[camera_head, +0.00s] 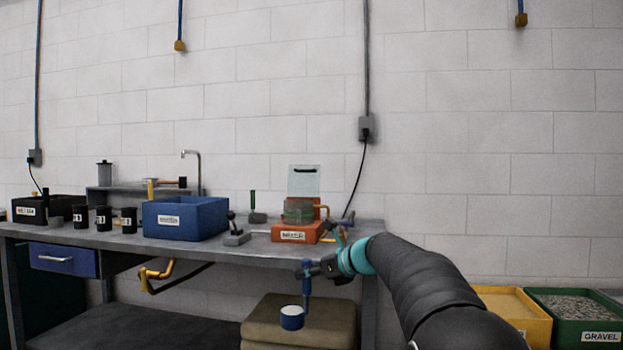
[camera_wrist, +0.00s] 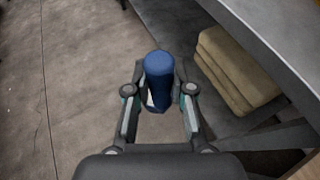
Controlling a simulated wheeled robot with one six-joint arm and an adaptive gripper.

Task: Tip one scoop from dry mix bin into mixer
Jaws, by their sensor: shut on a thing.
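My gripper (camera_head: 314,270) is shut on the upright handle of a blue scoop (camera_head: 291,318). The scoop's cup hangs low in front of the bench. The cup's top looks white; whether that is dry mix or a bare inside I cannot tell. In the wrist view the blue scoop (camera_wrist: 158,72) sits between the fingers of my gripper (camera_wrist: 158,100). On the bench at right, an orange-based machine (camera_head: 296,231) with a greenish clear bowl and a raised pale lid looks like the mixer. I cannot tell which bin is the dry mix bin.
A blue bin (camera_head: 186,219) stands mid-bench, and a black bin (camera_head: 37,209) at far left. Black cups (camera_head: 103,218) line the bench (camera_head: 130,240). Stacked tan sacks (camera_head: 300,330) lie below it. A yellow bin (camera_head: 541,322) and a green gravel bin (camera_head: 570,328) stand at right.

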